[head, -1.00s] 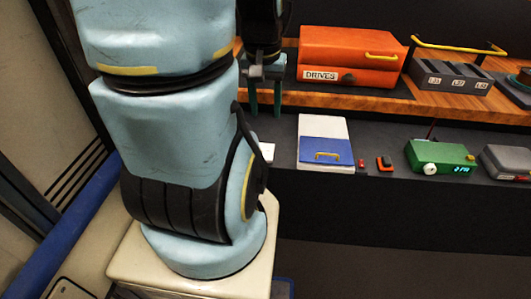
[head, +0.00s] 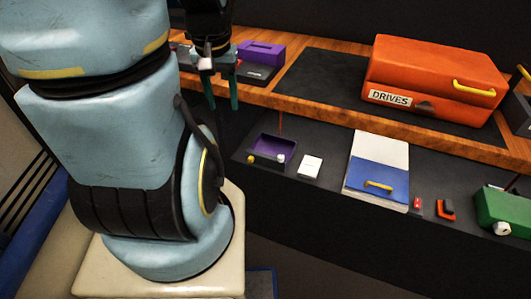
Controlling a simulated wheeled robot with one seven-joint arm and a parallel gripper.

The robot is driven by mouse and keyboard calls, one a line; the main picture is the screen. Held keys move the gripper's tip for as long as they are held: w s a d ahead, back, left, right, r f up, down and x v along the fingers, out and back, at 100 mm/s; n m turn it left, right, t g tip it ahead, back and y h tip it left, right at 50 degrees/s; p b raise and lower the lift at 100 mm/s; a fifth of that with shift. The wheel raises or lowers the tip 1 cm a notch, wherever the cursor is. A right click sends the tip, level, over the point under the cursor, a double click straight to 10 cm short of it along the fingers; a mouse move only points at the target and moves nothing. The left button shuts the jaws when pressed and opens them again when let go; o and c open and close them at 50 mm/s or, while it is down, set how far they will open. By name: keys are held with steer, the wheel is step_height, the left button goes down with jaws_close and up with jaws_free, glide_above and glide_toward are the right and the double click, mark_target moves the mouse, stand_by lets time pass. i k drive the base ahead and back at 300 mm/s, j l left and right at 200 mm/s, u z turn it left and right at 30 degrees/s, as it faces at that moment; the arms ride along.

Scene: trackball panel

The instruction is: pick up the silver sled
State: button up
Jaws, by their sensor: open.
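I cannot make out a silver sled in the head view. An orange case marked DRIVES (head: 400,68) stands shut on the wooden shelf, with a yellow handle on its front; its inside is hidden. My gripper (head: 222,98) points down at the upper left, with its two green fingers apart and nothing seen between them. In the picture it is left of the orange case and above the purple tray (head: 272,145). My arm covers much of the left side.
A purple box (head: 262,50) is behind my gripper. On the lower dark counter are a white card (head: 309,167), a white and blue box (head: 378,165), small red (head: 417,204) and orange (head: 446,208) items, and a green device (head: 503,208). A dark rack (head: 521,107) is cut off at right.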

mark_target(310, 166)
steer(key=l+u, duration=0.15)
steer(key=u, duration=0.25)
steer(key=k+l+u, duration=0.1)
steer(key=u, duration=0.3)
steer(key=k+l+u, duration=0.1)
steer(key=u, duration=0.35)
steer(key=k+u, duration=0.15)
steer(key=u, duration=0.25)
steer(key=k+l, duration=0.1)
steer(key=k, duration=0.3)
steer(key=k+l, duration=0.1)
steer(key=k, duration=0.25)
